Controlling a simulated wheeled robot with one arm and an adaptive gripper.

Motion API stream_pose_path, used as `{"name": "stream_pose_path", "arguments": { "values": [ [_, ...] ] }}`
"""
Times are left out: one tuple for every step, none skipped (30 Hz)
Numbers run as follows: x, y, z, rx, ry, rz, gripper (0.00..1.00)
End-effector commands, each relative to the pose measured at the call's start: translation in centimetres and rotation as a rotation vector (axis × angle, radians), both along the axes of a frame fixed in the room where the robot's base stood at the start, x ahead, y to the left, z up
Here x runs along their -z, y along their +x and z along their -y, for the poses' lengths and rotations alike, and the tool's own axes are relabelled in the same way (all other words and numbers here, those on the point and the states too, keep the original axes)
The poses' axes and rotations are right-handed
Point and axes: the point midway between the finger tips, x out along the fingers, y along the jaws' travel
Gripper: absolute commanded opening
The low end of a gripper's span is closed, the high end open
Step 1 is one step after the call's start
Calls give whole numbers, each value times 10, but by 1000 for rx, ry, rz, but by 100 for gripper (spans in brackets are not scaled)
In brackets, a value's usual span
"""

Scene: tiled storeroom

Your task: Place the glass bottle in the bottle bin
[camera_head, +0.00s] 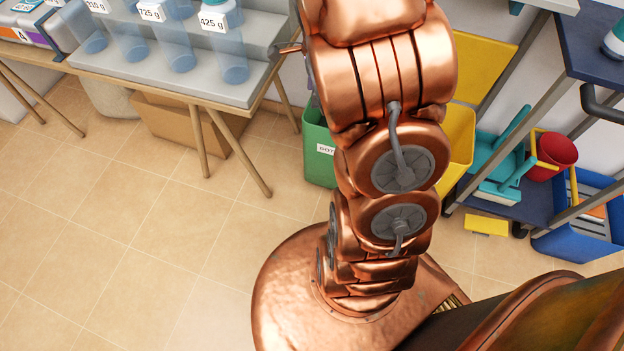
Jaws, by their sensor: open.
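A green bin (318,172) stands on the floor behind my arm, beyond the table's right end. Its white label starts with "BOT"; the rest of the label and most of the bin are hidden by my arm. I cannot make out a glass bottle for certain. My arm rises through the middle of the picture and leaves it at the top, and my gripper is not in view.
A wooden-legged table (181,90) at upper left holds several bluish clear containers (233,65) with gram labels. A cardboard box (180,125) is under it. A yellow bin (459,140), red bucket (556,150) and blue crate (590,240) are at right. Floor at left is clear.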

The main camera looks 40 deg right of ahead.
Motion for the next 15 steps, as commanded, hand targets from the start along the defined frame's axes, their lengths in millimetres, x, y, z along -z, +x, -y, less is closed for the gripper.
{"name": "stream_pose_path", "arguments": {
  "values": [
    [-10,-9,-19,-115,5,-7,54],
    [-15,-15,-29,-186,10,-9,54],
    [-21,-23,-42,-280,15,-15,54],
    [-25,-29,-51,-350,21,-18,54],
    [-30,-36,-61,-422,25,-22,54],
    [-35,-46,-73,-516,33,-27,54],
    [-38,-53,-81,-588,40,-33,54],
    [-42,-61,-90,-660,47,-38,54],
    [-47,-71,-101,-757,56,-40,54],
    [-50,-79,-108,-830,63,-43,54],
    [-53,-87,-116,-901,72,-47,54],
    [-56,-99,-126,-999,81,-51,54],
    [-59,-108,-133,-1072,89,-54,54],
    [-62,-117,-139,-1145,98,-58,54],
    [-65,-129,-147,-1244,111,-63,54]
  ]
}}
